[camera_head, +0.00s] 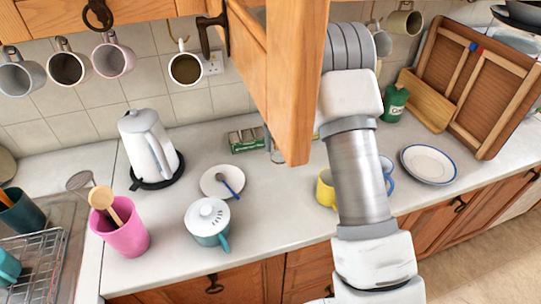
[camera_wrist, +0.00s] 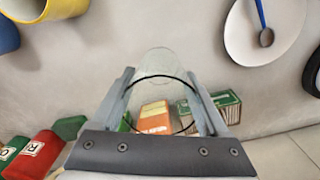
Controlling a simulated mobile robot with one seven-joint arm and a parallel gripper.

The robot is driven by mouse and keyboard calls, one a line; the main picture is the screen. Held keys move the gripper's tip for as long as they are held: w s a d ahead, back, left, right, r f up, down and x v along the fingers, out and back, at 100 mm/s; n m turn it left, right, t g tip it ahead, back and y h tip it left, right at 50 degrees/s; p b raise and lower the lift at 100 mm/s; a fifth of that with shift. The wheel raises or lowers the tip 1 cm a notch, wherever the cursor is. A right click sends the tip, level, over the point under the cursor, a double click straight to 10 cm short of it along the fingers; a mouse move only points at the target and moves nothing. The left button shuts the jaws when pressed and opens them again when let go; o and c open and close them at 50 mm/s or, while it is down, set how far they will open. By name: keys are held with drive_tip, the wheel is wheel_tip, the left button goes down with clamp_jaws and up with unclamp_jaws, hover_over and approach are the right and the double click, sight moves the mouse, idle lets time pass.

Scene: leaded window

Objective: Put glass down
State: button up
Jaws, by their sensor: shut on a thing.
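A clear drinking glass (camera_wrist: 158,64) is between the fingers of my gripper (camera_wrist: 158,88) in the wrist view. The gripper is shut on it. A dark ring outlines the glass's near rim, and boxes show through it. The pale worktop (camera_wrist: 200,50) lies beyond the glass; I cannot tell whether the glass touches it. In the head view the open wooden cupboard door (camera_head: 295,80) and my arm hide the gripper and most of the glass. The worktop (camera_head: 280,215) runs under the door there.
A saucer with a blue spoon (camera_wrist: 262,40) and a yellow mug (camera_wrist: 45,8) flank the glass. A green box (camera_wrist: 222,108), an orange packet (camera_wrist: 154,118) and red canisters (camera_wrist: 35,155) stand near the wall.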

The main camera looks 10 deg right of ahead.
drive_tip(key=a+f, duration=0.1)
drive_tip(key=a+f+p, duration=0.1)
drive_tip(key=f, duration=0.1)
drive_tip(key=w+a+f, duration=0.1)
drive_tip(key=f, duration=0.1)
drive_tip(key=shift+a+f, duration=0.2)
drive_tip(key=shift+f, duration=0.3)
drive_tip(key=shift+f, duration=0.1)
drive_tip(key=shift+f, duration=0.2)
drive_tip(key=o, duration=1.5)
drive_tip(key=shift+r, duration=0.1)
drive_tip(key=shift+r, duration=0.1)
